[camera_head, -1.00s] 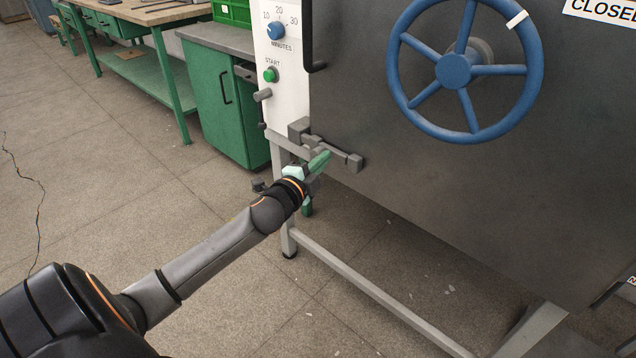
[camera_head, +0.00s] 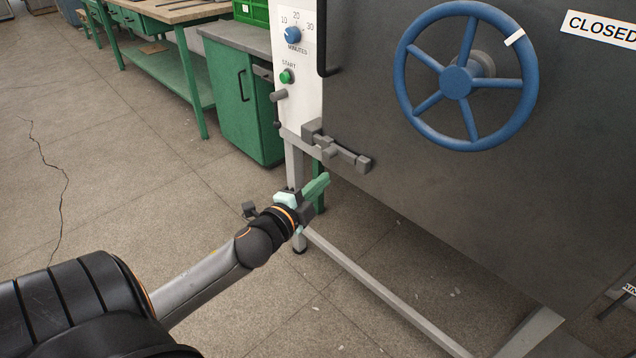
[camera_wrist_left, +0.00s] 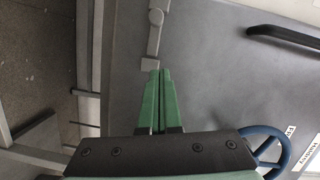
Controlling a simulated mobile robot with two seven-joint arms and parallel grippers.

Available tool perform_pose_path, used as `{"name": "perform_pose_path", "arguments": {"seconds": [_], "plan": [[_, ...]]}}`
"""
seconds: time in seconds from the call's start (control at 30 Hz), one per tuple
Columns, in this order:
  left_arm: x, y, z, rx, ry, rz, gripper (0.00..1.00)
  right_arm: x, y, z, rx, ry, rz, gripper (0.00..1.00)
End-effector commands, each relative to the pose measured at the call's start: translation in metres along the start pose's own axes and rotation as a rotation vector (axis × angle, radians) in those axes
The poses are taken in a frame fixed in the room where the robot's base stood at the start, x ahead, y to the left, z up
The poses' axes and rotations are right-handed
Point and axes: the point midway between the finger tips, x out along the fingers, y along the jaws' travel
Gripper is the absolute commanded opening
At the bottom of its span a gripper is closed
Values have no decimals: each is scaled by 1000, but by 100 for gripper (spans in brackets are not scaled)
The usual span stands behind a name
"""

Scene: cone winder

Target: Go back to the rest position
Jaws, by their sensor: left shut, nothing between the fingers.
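My left gripper (camera_head: 322,183) has green fingers and hangs in front of the machine's lower left edge, just below the grey latch bar (camera_head: 340,155). In the left wrist view its two fingers (camera_wrist_left: 155,90) lie together with nothing between them. The latch bar also shows there beyond the fingertips (camera_wrist_left: 154,35). In the head view a clear gap separates the fingers from the latch. My right gripper is not in view.
The dark machine door (camera_head: 420,190) carries a blue handwheel (camera_head: 456,83) and a "CLOSED" sign (camera_head: 602,28). A white panel holds a blue minutes dial (camera_head: 292,35) and a green start button (camera_head: 286,76). A green cabinet (camera_head: 228,100) stands behind. The floor at left is clear.

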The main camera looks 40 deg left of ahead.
Motion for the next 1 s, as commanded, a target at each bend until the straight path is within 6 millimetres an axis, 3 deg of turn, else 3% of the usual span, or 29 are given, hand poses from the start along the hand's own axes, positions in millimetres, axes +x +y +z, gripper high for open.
{"name": "perform_pose_path", "arguments": {"seconds": [0.2, 0.77, 0.87, 0.97, 1.0], "plan": [[-8, 0, 0, 1, 0, 0, 0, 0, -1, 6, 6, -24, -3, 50], [-8, 1, 0, -3, -1, 2, 0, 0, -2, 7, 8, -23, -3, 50], [-13, 17, -3, -52, -2, 36, 0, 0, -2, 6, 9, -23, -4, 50], [-28, 58, -15, -190, -9, 131, 0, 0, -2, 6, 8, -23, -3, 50], [-38, 81, -22, -269, -15, 184, 0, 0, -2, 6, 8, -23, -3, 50]]}}
